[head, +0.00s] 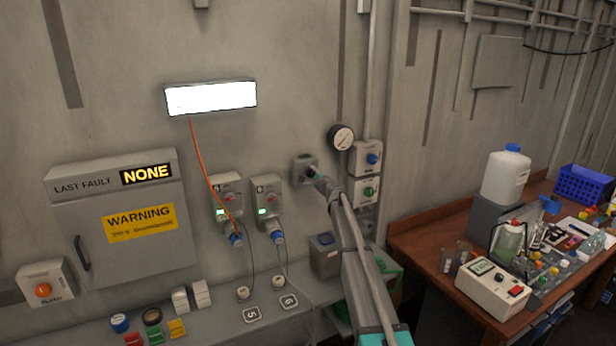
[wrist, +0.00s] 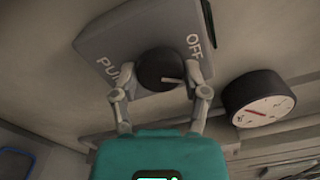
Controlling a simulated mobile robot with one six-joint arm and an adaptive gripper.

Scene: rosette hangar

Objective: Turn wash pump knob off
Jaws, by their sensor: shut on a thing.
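The wash pump knob (wrist: 158,70) is a round black knob on a grey box (wrist: 112,38) on the wall. Its white pointer line lies toward the right fingertip in the wrist view, below the word OFF. The letters "PU" show left of the knob; the rest of that word is hidden behind the knob and a finger. My gripper (wrist: 160,77) is shut on the knob, one finger on each side. In the head view, my gripper (head: 313,174) meets the small grey box (head: 301,163), and the knob is hidden behind it.
A round gauge (head: 341,137) sits close to the right, also in the wrist view (wrist: 260,98). Boxes with a blue knob (head: 372,159) and a green knob (head: 368,192) are nearby. A grey ledge (head: 210,322) with buttons runs below; a cluttered wooden bench (head: 425,240) stands right.

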